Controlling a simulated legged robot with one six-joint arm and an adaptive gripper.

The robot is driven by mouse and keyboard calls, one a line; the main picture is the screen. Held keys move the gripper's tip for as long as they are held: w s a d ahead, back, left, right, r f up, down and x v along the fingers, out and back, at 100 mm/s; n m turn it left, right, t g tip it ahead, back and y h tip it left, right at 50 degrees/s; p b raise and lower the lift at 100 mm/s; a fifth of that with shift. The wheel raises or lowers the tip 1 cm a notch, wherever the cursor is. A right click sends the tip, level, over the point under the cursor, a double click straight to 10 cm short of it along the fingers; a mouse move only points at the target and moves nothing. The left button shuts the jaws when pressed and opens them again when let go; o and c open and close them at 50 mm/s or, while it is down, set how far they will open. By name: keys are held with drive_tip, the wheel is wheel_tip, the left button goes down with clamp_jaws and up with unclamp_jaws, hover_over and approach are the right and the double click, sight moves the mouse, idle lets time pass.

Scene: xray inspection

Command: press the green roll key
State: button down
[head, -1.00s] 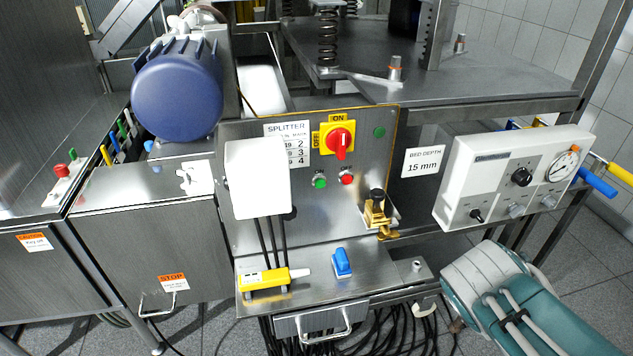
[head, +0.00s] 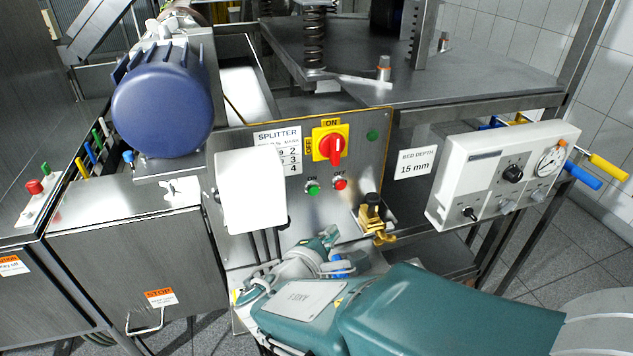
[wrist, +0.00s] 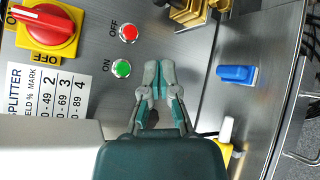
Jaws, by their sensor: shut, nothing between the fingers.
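A green push button (head: 312,187) labelled ON is on the upright splitter panel, left of a red button (head: 340,184) labelled OFF. The wrist view shows the green button (wrist: 121,69) just left of my fingertips, and the red button (wrist: 128,33) above it. My gripper (head: 330,233) is shut and empty, below the two buttons in the head view. In the wrist view my gripper (wrist: 158,66) shows its fingertips together, apart from the green button in the picture. Its gap to the panel is hard to judge.
A white box (head: 250,190) sticks out left of the buttons. A red rotary switch (head: 331,146) on yellow is above, with a green disc (head: 372,136) to its right. A brass fitting (head: 372,218) is at right. A blue rocker (wrist: 237,74) sits on the lower shelf.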

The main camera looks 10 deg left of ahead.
sight(313, 190)
drive_tip(key=shift+d, duration=0.15)
drive_tip(key=shift+w+a, duration=0.8)
drive_tip(key=shift+w, duration=0.45)
drive_tip(key=shift+w+a, duration=0.85)
drive_tip(key=shift+w, duration=0.45)
drive_tip(key=shift+w+a, duration=0.8)
drive_tip(key=shift+w, duration=0.45)
drive_tip(key=shift+w+a+r, duration=0.1)
drive_tip(key=shift+w+a, duration=0.05)
drive_tip(key=shift+w, duration=0.15)
